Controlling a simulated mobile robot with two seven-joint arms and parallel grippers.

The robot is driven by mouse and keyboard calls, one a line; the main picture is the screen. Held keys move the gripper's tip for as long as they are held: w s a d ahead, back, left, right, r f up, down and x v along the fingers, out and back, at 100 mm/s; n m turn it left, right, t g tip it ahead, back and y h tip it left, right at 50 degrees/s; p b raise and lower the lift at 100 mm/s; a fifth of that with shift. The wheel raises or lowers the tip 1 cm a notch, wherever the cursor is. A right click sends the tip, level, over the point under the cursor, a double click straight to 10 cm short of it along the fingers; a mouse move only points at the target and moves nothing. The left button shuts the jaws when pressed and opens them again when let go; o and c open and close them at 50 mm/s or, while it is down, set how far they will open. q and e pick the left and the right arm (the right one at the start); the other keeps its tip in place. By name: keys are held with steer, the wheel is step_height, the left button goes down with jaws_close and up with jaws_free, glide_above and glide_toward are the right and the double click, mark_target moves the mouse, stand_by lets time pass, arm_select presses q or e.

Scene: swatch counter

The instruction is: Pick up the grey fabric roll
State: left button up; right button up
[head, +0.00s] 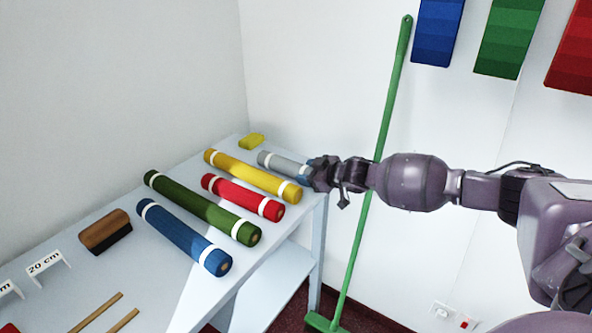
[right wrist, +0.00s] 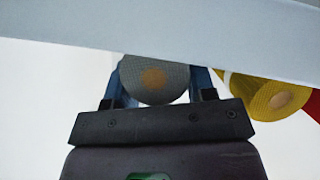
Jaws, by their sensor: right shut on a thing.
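The grey fabric roll (head: 279,162) lies at the far right end of the counter in the head view, with a white band near its left end. My right gripper (head: 308,174) is at the roll's right end, with its fingers around that end. In the right wrist view the roll's round grey end with a tan core (right wrist: 153,80) sits between the blue fingers of my right gripper (right wrist: 158,88). The gripper is shut on it. The gripper hides the roll's right end in the head view. My left gripper is not in view.
A yellow roll (head: 252,178) lies close beside the grey one. Red (head: 243,198), green (head: 200,208) and blue (head: 183,238) rolls lie nearer. A yellow block (head: 251,141), a brush (head: 105,232) and the counter (head: 165,285) also show. A green broom (head: 393,90) leans on the wall behind my arm.

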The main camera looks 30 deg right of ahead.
steer(key=shift+r, duration=0.6)
step_height(320, 180, up, 19)
steer(key=p, duration=0.2)
steer(key=shift+p, duration=0.35)
steer(key=shift+f, duration=0.1)
